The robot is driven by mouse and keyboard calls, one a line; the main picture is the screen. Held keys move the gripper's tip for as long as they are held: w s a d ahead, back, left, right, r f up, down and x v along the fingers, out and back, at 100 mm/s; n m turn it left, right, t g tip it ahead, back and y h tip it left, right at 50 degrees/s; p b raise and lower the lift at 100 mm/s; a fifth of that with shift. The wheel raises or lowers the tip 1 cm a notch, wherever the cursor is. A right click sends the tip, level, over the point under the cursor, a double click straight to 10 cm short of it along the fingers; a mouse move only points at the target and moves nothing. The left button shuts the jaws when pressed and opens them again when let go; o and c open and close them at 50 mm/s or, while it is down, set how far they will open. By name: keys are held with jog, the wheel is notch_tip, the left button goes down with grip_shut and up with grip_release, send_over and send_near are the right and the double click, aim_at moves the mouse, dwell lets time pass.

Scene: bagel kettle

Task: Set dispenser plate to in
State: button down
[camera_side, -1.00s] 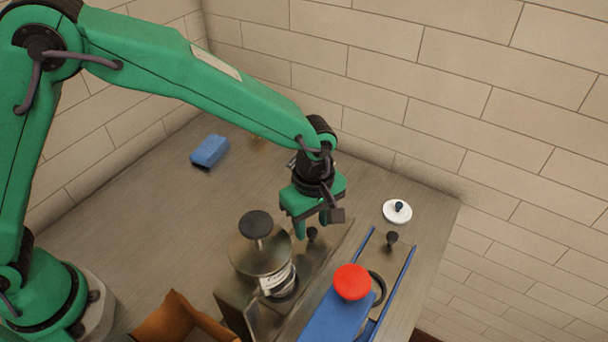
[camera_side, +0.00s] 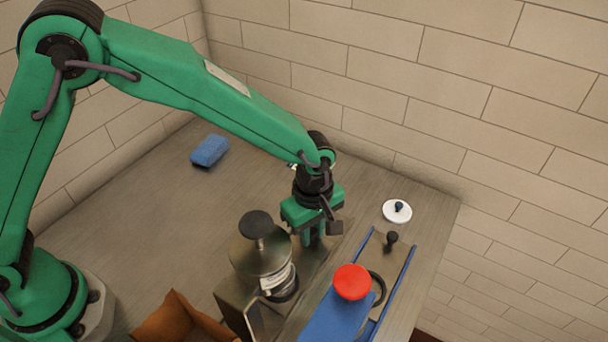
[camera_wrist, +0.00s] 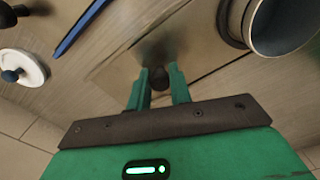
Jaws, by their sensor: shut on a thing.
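My gripper (camera_side: 312,238) is shut on the small dark knob (camera_wrist: 158,78) of a flat metal plate, taken to be the dispenser plate (camera_wrist: 118,70). In the wrist view both green fingertips (camera_wrist: 158,84) stand on either side of the knob. In the side view the fingers hide the knob. The plate lies flat behind the metal dispenser (camera_side: 262,252), which has a round top and a dark knob. An open round cylinder (camera_wrist: 285,22) shows at the upper right of the wrist view.
Right of my gripper is a track with blue rails (camera_side: 398,285), a black knob (camera_side: 391,238) and a red round knob (camera_side: 352,281). A white lid (camera_side: 397,212) lies behind it. A blue sponge-like block (camera_side: 209,150) sits far left. A brown box (camera_side: 180,318) stands in front.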

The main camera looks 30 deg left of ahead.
aim_at(302, 253)
jog(key=shift+s, duration=1.9)
jog(key=c, duration=1.3)
grip_release()
jog(key=shift+w+r, duration=0.1)
jog(key=shift+r, duration=0.5)
notch_tip(302, 253, up, 7)
jog(key=shift+f, duration=0.15)
